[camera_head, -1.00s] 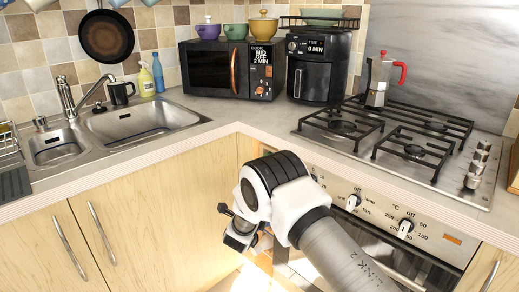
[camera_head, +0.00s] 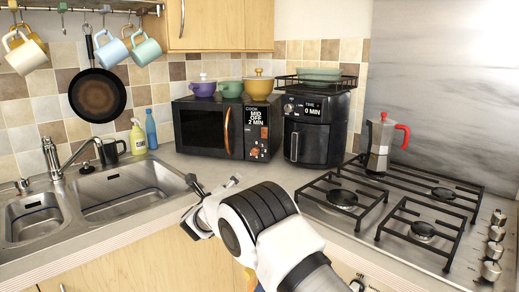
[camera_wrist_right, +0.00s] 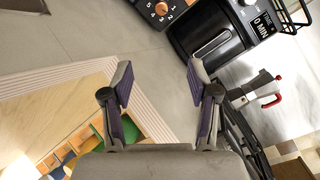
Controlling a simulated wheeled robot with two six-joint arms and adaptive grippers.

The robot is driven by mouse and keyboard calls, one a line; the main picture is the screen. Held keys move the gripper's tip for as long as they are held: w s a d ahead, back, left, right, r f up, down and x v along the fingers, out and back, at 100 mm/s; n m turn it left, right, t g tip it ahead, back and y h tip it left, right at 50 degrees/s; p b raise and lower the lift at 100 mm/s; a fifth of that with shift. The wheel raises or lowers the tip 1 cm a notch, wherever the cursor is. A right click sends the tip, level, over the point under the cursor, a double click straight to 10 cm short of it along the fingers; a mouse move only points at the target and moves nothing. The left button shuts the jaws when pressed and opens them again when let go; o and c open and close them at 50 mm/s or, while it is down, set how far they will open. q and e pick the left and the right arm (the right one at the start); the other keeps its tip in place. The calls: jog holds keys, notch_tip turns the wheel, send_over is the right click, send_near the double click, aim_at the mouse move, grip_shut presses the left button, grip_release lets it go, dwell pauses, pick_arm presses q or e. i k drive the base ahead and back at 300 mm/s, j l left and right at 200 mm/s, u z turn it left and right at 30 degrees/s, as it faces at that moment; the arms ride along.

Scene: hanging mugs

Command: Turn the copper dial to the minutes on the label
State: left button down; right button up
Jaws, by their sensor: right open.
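The black microwave (camera_head: 206,128) stands at the back of the counter with its right-hand control panel facing me. A label at the panel's top reads COOK, MID OFF, 2 MIN. The copper dial (camera_head: 253,152) is low on the panel. In the right wrist view the dial (camera_wrist_right: 161,9) shows at the top edge, partly cut off, with numbers around it; its exact setting is not clear. My right gripper (camera_head: 214,183) is open and empty, in front of and below the microwave, apart from the dial. It also shows in the right wrist view (camera_wrist_right: 160,82). My left gripper is not in view.
A black air fryer (camera_head: 316,128) labelled 0 MIN stands right of the microwave. A moka pot (camera_head: 380,143) stands on the gas hob (camera_head: 458,243). The sink (camera_head: 130,190) is at left. Mugs and a pan hang above. Counter before the microwave is mostly clear.

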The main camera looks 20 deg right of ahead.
aim_at(255, 151)
jog(key=i+l, duration=0.75)
jog(key=l, duration=0.25)
